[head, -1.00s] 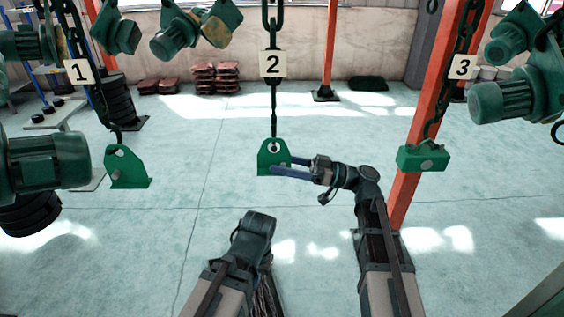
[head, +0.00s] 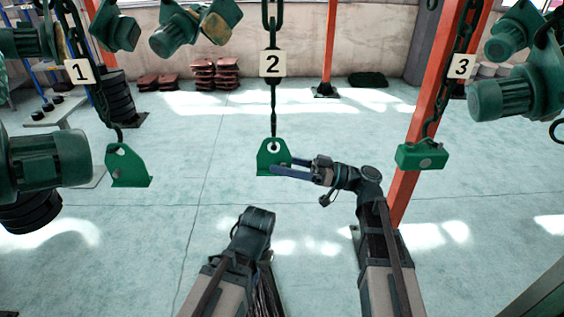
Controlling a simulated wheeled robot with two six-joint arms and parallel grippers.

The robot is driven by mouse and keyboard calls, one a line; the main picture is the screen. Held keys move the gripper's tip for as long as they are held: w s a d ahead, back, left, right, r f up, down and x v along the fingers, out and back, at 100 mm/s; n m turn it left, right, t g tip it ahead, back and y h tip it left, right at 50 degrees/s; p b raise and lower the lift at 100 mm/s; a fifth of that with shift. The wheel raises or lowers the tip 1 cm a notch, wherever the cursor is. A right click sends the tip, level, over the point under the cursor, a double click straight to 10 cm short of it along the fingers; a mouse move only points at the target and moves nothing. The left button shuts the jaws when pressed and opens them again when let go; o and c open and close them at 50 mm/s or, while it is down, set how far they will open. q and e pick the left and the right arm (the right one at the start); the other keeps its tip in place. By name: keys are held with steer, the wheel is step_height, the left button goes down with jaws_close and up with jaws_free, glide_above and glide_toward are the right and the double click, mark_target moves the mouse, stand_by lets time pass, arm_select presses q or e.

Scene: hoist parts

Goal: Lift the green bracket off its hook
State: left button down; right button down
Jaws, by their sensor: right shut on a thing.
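A green bracket (head: 268,157) hangs in the middle of the head view, under the chain (head: 273,115) with the number 2 plate (head: 273,64). The end of that chain meets the hole near the bracket's top. My right gripper (head: 283,168) reaches in from the right and is shut on the bracket's right side. My left arm is folded low in the middle of the view, and its gripper fingers do not show. Another green bracket (head: 128,167) hangs at left under the number 1 plate (head: 80,71). A green block (head: 421,155) hangs at right under the number 3 plate (head: 460,66).
Green hoist motors hang at left (head: 45,160) and at right (head: 500,98). An orange post (head: 408,170) stands right of my right arm. Dark red stacks (head: 216,75) lie by the back wall. The floor around the middle bracket is clear.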

arm_select(q)
steer(key=shift+r, duration=0.15)
arm_select(e)
steer(key=shift+s+r, duration=0.2)
steer(key=shift+s, duration=0.1)
arm_select(q)
steer(key=shift+r+p, duration=0.2)
steer(key=shift+p, duration=0.1)
arm_select(e)
steer(key=shift+s+r+n, duration=0.25)
steer(key=shift+s+n, duration=0.15)
steer(key=shift+s, duration=0.5)
